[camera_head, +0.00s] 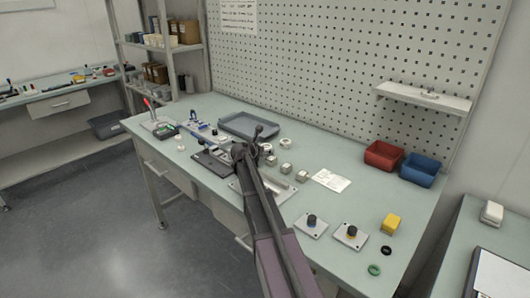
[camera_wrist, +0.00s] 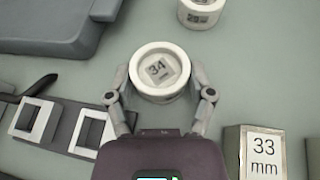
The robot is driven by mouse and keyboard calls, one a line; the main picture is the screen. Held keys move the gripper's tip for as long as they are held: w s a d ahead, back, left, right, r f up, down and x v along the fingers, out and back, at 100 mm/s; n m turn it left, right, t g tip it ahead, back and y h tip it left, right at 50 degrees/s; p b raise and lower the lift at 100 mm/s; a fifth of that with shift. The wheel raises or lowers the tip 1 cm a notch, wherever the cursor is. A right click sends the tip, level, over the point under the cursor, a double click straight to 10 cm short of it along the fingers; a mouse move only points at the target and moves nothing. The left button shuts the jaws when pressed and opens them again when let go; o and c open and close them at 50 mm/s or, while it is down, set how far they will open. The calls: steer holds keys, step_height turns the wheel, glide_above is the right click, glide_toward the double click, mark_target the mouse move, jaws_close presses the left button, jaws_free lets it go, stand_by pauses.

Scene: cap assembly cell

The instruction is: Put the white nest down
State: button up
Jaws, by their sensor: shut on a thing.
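The white nest (camera_wrist: 160,72) is a round white ring with a tag reading 34 inside it. It sits between the two fingers of my gripper (camera_wrist: 160,80) in the wrist view, and the fingers close on its sides. I cannot tell whether its underside touches the table. In the head view my gripper (camera_head: 250,146) is over the middle of the green bench (camera_head: 330,218), and my arm partly hides what is under it.
A second white ring (camera_wrist: 201,13) stands beyond the held one. A grey tray (camera_head: 250,125) lies behind, also in the wrist view (camera_wrist: 55,22). A block marked 33 mm (camera_wrist: 262,152) is at right, and a dark fixture with square frames (camera_wrist: 62,128) at left.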

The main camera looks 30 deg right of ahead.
steer(key=shift+f, duration=0.1)
steer(key=o, duration=1.1)
steer(key=shift+a+r, duration=0.1)
steer(key=shift+r, duration=0.15)
steer(key=p+v, duration=0.4)
steer(key=v, duration=0.7)
steer(key=shift+s+a+r+p, duration=0.15)
steer(key=shift+s+a+p, duration=0.1)
steer(key=shift+a+p, duration=0.05)
